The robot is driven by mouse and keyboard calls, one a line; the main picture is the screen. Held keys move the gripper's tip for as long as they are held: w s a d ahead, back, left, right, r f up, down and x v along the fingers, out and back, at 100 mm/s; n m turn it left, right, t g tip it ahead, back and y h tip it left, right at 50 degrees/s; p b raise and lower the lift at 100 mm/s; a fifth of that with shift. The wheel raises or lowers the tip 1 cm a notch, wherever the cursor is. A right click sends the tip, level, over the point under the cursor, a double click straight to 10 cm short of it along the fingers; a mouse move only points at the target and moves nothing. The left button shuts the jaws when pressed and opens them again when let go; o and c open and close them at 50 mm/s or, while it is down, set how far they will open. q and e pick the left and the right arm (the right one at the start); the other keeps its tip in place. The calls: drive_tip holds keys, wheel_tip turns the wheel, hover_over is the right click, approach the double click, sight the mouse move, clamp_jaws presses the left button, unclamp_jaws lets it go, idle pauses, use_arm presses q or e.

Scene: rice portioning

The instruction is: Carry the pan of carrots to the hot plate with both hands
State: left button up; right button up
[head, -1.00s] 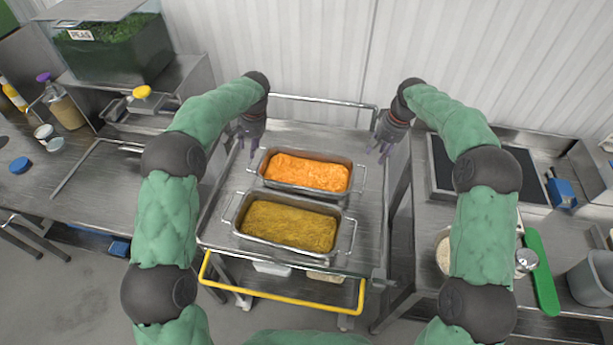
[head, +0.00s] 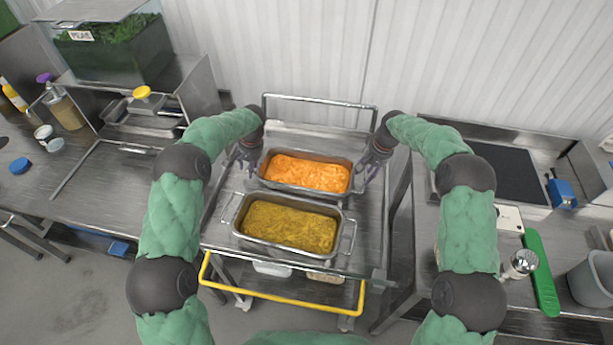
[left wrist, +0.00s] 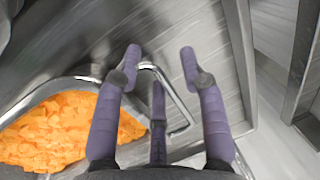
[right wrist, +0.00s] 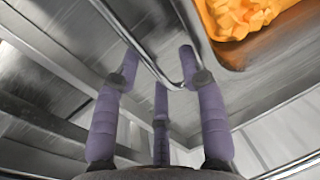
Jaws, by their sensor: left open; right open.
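The pan of carrots (head: 306,173), a steel pan of orange bits, sits on the cart behind a second pan. My left gripper (head: 248,160) is open at its left end. In the left wrist view the open fingers (left wrist: 160,65) are over the pan's wire handle (left wrist: 172,85). My right gripper (head: 372,170) is open at its right end. In the right wrist view the fingers (right wrist: 158,65) are spread with the other wire handle (right wrist: 148,62) between them. The hot plate (head: 502,172), a dark flat square, is on the right counter, partly behind my right arm.
A pan of yellow-brown food (head: 290,226) stands in front on the cart (head: 215,235). The cart has a yellow front bar (head: 285,298).

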use_arm(q)
drive_tip(key=shift+c, duration=0.3)
use_arm(e)
drive_tip(key=shift+c, duration=0.2)
use_arm(q)
clamp_jaws()
use_arm(e)
clamp_jaws()
use_arm(q)
drive_tip(key=shift+w+r, duration=0.1)
drive_tip(key=shift+r, duration=0.2)
use_arm(e)
drive_tip(key=shift+r, duration=0.3)
